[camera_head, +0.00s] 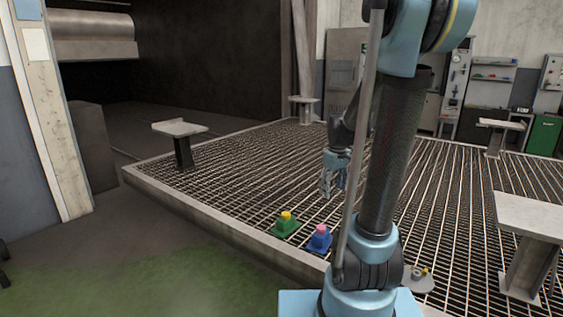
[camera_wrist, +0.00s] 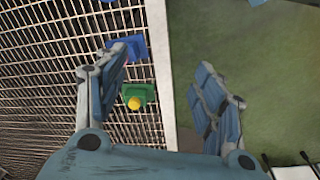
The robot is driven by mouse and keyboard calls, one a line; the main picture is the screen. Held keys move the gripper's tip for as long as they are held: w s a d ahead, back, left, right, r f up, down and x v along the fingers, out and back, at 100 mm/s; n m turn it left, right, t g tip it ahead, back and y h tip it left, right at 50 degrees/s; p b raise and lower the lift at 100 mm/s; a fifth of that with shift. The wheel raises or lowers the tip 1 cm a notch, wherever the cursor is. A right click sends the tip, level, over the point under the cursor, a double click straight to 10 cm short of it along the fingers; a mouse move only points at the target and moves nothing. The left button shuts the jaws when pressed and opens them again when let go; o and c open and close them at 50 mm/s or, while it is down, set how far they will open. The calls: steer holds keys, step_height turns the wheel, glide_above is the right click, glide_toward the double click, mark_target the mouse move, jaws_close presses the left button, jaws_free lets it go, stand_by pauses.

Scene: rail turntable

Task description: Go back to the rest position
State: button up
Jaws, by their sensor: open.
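My gripper (camera_head: 330,186) hangs from my arm over the grating in the head view, fingers pointing down. In the wrist view its two blue fingers (camera_wrist: 165,65) are spread wide apart, with nothing held between them. A green block with a yellow knob (camera_head: 286,226) sits on the grating near its front edge, and it also shows in the wrist view (camera_wrist: 138,95) beside the left finger. A blue block with a pink knob (camera_head: 320,240) sits just right of it. A blue block (camera_wrist: 138,47) is partly hidden behind the left finger in the wrist view.
The metal grating (camera_head: 230,190) has a raised pale rim (camera_head: 200,212). Grey pedestals stand at the left (camera_head: 180,128), back (camera_head: 304,99) and right (camera_head: 530,214). A small plate with a yellow piece (camera_head: 419,281) lies by my base. Green-grey floor (camera_head: 130,270) is open at front left.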

steer(key=s+f+m, duration=0.1)
steer(key=s+m, duration=0.2)
steer(key=s, duration=0.8)
steer(key=s+f+m+t, duration=0.1)
steer(key=s+f+m, duration=0.1)
steer(key=s, duration=0.9)
steer(key=shift+s+a+f+m, duration=0.15)
steer(key=shift+s+f+m, duration=0.1)
steer(key=shift+m, duration=0.55)
